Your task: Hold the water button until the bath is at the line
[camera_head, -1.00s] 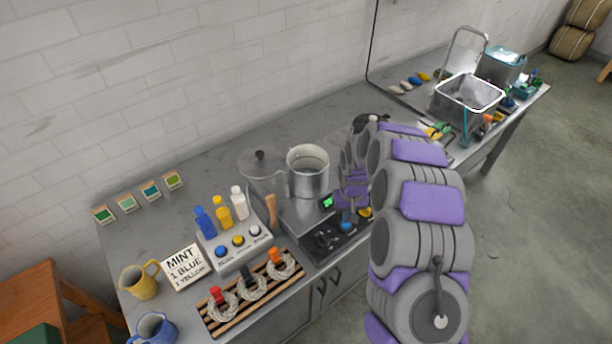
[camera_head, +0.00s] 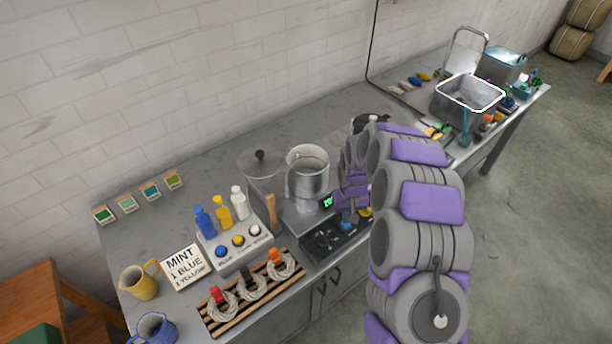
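The bath is a steel pot (camera_head: 308,165) on a metal stand with a green display (camera_head: 328,202) that seems to read 20. Its inner wall shows, but I cannot make out the line or the water level. A dark control panel (camera_head: 322,243) in front of it has a blue button (camera_head: 347,225) and a yellow one (camera_head: 365,212) at its right end; I cannot read which is for water. My arm bends over the bench and comes down right of the pot, just above these buttons. The fingers are not distinguishable, and contact with a button cannot be told.
A dye dispenser (camera_head: 236,246) with bottles stands left of the panel, beside a MINT card (camera_head: 184,266). Skeins lie on a wooden rack (camera_head: 232,315) at the front edge. A glass lid (camera_head: 258,165) is behind. A sink (camera_head: 468,97) is at the far right. Mugs stand at left.

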